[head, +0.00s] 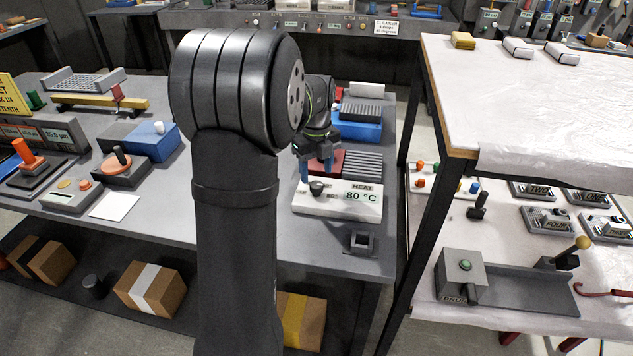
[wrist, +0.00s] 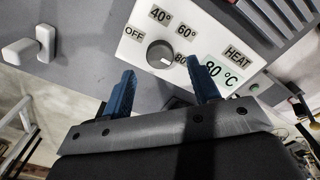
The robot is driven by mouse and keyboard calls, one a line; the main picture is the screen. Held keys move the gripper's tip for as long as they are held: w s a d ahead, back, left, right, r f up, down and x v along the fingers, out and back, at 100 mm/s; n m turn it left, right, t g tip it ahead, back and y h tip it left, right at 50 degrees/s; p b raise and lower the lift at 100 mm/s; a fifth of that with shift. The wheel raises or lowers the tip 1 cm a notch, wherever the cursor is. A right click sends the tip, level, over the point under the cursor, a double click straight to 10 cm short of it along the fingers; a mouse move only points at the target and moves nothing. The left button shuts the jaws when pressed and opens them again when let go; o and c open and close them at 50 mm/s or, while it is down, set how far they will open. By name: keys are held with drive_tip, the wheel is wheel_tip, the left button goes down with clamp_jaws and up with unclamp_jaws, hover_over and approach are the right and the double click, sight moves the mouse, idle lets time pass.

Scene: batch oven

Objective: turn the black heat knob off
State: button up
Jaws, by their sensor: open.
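The black heat knob (head: 317,187) sits on the white heat panel (head: 335,205), and it also shows in the wrist view (wrist: 160,54). Around it are the labels OFF, 40°, 60° and 80°. The display (wrist: 222,74) reads 80 °C. Where the knob's pointer faces is too small to tell surely. My gripper (head: 317,170) is open, its two blue fingers pointing down at the panel. In the wrist view my gripper (wrist: 161,68) has its fingertips to either side below the knob, with the knob in line with the gap. I see no contact.
A ribbed grey block (head: 363,165) and a red block lie behind the panel. A blue box (head: 358,131) stands farther back. A small dark square socket (head: 360,241) is in front. A white-topped table (head: 540,110) stands close on the right.

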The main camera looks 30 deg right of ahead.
sight(317, 184)
drive_tip(key=shift+f, duration=2.3)
drive_tip(key=shift+c, duration=0.3)
drive_tip(key=c, duration=0.9)
